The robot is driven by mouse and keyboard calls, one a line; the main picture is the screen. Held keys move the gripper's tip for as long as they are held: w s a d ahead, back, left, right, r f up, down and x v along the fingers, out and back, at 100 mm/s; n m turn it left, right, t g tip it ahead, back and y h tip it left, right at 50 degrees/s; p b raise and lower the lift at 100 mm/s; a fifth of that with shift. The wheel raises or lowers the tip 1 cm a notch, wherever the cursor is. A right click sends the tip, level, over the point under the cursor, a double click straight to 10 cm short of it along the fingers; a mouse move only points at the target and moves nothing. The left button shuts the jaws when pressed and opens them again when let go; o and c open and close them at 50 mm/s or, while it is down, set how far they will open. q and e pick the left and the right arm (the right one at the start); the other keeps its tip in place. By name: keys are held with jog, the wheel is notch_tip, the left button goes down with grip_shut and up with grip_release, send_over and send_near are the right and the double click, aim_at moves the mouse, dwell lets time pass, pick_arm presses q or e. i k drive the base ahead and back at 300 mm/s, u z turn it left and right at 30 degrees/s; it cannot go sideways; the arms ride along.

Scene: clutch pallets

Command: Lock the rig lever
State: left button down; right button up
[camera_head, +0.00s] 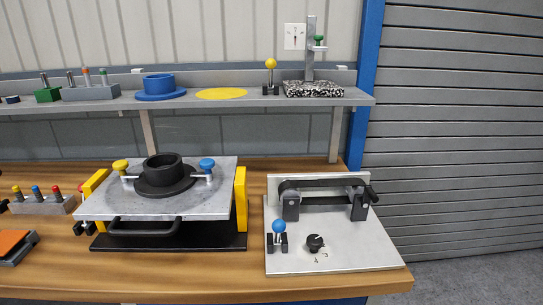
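A rig with a pale base plate (350,254) sits at the right end of the wooden bench. A black bar (325,183) lies across the two dark grey posts at its back, in front of an upright pale plate. A black handle (371,193) sticks out at the bar's right end. A blue ball on a short stem (279,226) stands upright in a black bracket at the plate's front left. A black dial knob (315,242) sits beside it, with small marks too small to read. I cannot tell which part is the lever. Neither gripper is in view.
A fixture with a grey plate (210,211), black ring (164,172) and yellow side blocks stands left of the rig. A rack of colored knobs (40,203) is farther left. A shelf (220,98) above holds a blue ring and several parts. A shutter is at right.

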aim_at(279, 226)
jog(key=k, duration=1.25)
jog(key=u, duration=0.8)
jog(key=i, duration=1.1)
jog(key=z, duration=0.3)
